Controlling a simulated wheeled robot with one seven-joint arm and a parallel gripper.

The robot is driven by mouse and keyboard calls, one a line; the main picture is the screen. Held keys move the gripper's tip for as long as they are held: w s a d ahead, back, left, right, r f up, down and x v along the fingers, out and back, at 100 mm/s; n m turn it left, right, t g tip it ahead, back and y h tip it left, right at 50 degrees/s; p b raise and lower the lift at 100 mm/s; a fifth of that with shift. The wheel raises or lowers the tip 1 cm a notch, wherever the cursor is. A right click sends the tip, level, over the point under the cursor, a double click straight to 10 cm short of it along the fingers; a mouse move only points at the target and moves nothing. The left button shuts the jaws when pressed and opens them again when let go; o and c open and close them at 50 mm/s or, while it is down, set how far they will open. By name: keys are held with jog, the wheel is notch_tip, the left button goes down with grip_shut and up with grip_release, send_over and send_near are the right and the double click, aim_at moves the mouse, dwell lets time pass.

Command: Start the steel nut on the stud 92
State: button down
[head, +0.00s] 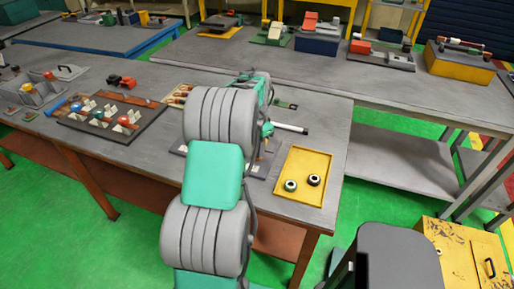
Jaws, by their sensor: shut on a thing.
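My arm stands in the middle of the head view and hides the work spot behind it. My gripper's fingers are hidden behind the arm's grey and teal links, so neither they nor anything between them shows. A dark plate (258,168) lies on the table and shows only in part to the right of the arm, with small upright pieces on it. The stud 92 cannot be made out there. The steel nut cannot be picked out either.
A yellow tray (291,198) right of my arm holds a green-rimmed ring (290,186) and a dark ring (314,180). A board with coloured parts (108,118) and a grey bin (38,95) lie left. Another bench (335,70) stands behind.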

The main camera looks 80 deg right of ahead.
jog(key=shift+a+f, duration=0.1)
jog(key=shift+f, duration=0.1)
jog(key=m, duration=0.6)
jog(key=c, duration=1.1)
grip_release()
jog(key=shift+o, duration=0.2)
jog(key=shift+r+p, duration=2.5)
jog(key=shift+r, duration=1.15)
